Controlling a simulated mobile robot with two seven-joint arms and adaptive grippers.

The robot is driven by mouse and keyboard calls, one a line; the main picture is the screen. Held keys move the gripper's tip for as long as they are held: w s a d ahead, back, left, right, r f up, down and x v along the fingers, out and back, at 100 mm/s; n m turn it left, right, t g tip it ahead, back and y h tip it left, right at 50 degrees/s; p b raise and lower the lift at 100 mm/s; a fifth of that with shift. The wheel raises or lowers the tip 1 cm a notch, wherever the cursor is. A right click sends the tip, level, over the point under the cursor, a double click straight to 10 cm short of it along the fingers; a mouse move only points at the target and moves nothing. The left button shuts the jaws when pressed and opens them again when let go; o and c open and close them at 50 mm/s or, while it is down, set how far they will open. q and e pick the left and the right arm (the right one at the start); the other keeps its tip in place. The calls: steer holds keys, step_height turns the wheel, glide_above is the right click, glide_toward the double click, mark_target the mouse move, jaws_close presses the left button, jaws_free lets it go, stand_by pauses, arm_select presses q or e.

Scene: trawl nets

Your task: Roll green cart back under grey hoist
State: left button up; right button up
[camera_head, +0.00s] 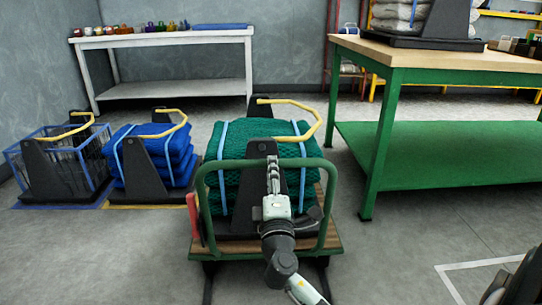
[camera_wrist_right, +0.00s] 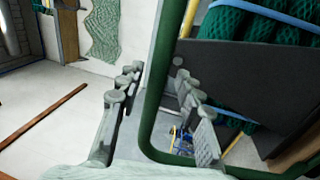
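The green cart (camera_head: 334,243) stands in the middle of the head view, with a wooden deck and a green tube handle (camera_head: 324,226) on its near side. It carries a dark cradle with a yellow bar and folded green netting (camera_head: 232,135) tied with light blue straps. My right gripper (camera_head: 272,178) is at the handle's top bar. In the right wrist view its fingers (camera_wrist_right: 158,105) are apart, with the green tube between them; I cannot tell whether they touch it. My left gripper is not in view. I cannot make out a grey hoist.
Blue netting (camera_head: 180,153) in a cradle and a blue wire basket (camera_head: 82,160) stand left of the cart. A green workbench (camera_head: 390,90) stands to the right, a white table (camera_head: 170,38) behind.

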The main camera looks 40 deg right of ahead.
steer(key=x, duration=0.7)
steer(key=shift+d, duration=0.15)
jaws_close()
